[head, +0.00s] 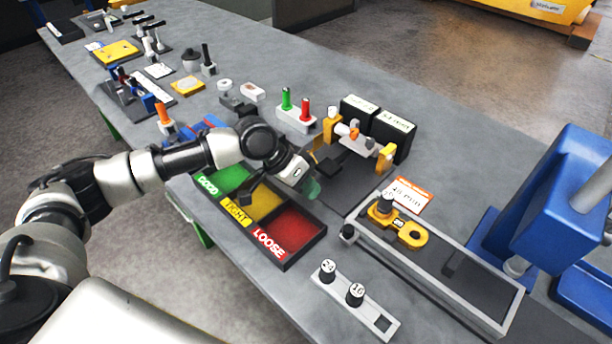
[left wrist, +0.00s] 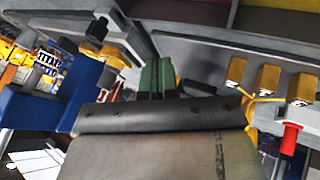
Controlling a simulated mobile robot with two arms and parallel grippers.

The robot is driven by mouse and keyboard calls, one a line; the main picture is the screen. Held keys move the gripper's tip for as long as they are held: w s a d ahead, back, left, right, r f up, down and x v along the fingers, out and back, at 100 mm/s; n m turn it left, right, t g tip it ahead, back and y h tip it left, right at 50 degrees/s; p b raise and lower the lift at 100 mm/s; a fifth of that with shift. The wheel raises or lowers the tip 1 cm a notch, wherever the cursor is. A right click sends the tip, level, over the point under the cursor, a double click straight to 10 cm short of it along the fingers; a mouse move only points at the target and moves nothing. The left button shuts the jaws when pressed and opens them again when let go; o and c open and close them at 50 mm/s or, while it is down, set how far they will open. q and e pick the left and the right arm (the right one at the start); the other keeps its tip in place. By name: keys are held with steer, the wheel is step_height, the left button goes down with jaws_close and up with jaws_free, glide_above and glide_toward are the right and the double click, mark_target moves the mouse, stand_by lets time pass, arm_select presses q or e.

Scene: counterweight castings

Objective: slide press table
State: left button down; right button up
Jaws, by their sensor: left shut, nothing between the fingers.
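A long grey-framed table with a dark bed (head: 465,268) lies at the right of the head view, and I take it to be the press table. A black knob (head: 347,233) sits at its near left end. A yellow casting (head: 412,234) marked 88 lies at its far left part, with a dark-topped weight (head: 385,203) at one end. My left gripper (head: 312,188) is shut and empty, above the bench left of the knob and apart from it. Its green fingers (left wrist: 158,75) are together in the left wrist view, with a black knob (left wrist: 97,28) beyond them. My right gripper is not in view.
A blue press (head: 560,190) stands at the right end. A three-part tray (head: 290,262) marked GOOD, TIGHT and LOOSE lies under my left arm. A grey block with numbered knobs (head: 342,293) sits in front. A yellow-ended fixture (head: 332,127) and red and green pegs (head: 296,115) stand behind.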

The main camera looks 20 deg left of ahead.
arm_select(q)
steer(key=x, duration=0.4)
steer(key=shift+w+d, duration=0.1)
steer(key=d, duration=0.1)
steer(key=d+p, duration=0.2)
steer(key=shift+s+d+f, duration=0.1)
steer(key=shift+s+f, duration=0.2)
steer(key=shift+s, duration=0.1)
steer(key=shift+s+d, duration=0.25)
steer(key=shift+d, duration=0.2)
steer(key=shift+f, duration=0.15)
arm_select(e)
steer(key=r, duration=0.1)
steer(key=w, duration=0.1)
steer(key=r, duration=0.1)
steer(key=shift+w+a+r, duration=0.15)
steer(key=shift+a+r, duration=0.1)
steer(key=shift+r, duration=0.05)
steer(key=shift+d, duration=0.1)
